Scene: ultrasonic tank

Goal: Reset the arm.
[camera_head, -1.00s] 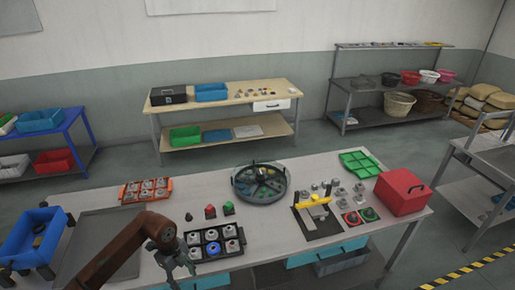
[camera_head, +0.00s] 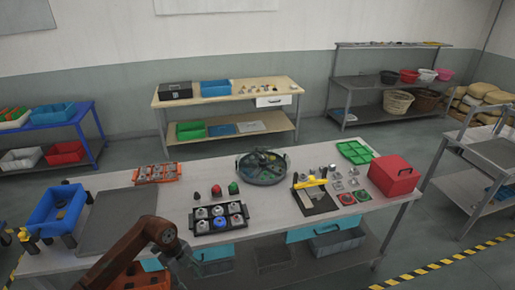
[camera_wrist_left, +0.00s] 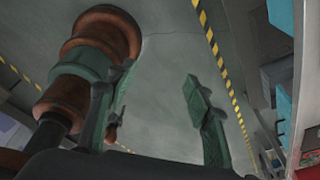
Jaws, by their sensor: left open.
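My left arm (camera_head: 128,252) comes in from the bottom left in the head view. My left gripper (camera_head: 184,270) is low in front of the table's front edge, partly cut off by the bottom of the picture. In the left wrist view the gripper (camera_wrist_left: 158,105) has its two fingers wide apart with nothing between them, only grey floor behind. My right gripper is not in view.
The table (camera_head: 270,220) holds a blue bin (camera_head: 48,218), a black tray of parts (camera_head: 246,214), a round tank (camera_head: 262,182), a yellow-handled fixture (camera_head: 302,200) and a red box (camera_head: 412,180). Blue drawers (camera_head: 308,233) sit under its front edge. Open floor lies at front right.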

